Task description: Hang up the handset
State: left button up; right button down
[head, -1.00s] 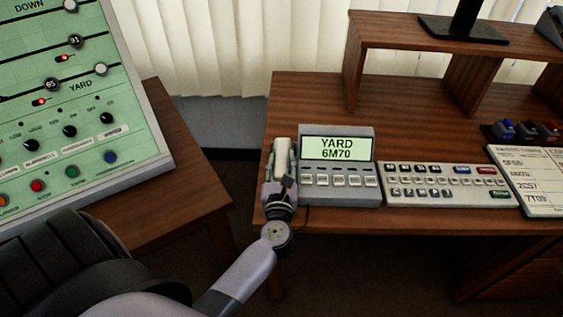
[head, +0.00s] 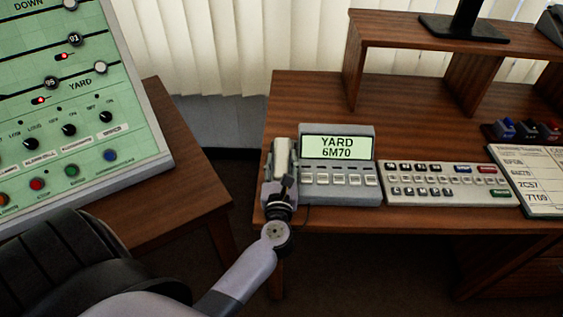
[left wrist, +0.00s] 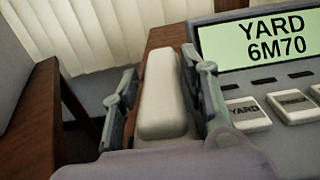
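The cream handset (head: 283,154) lies at the left end of the grey phone unit (head: 338,191), lengthwise away from me. It appears to rest in its place beside the lit screen reading YARD 6M70 (head: 337,147). In the left wrist view the handset (left wrist: 162,98) is between the two fingers of my left gripper (left wrist: 160,75). The fingers stand open on either side, with narrow gaps visible between them and the handset. The handset's underside and near end are hidden by my gripper. My right gripper is not in view.
A grey keypad (head: 445,184) and a paper list (head: 535,175) lie right of the phone on the wooden desk (head: 310,95). A raised shelf (head: 430,32) stands behind. A green control panel (head: 75,125) is on the left, with a gap between.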

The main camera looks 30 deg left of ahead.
pick_arm(q)
jog(key=shift+o, duration=1.2)
jog(key=shift+s+d+f, duration=0.1)
jog(key=v, duration=1.1)
jog(key=shift+s+d, duration=0.15)
jog(key=shift+s, duration=0.2)
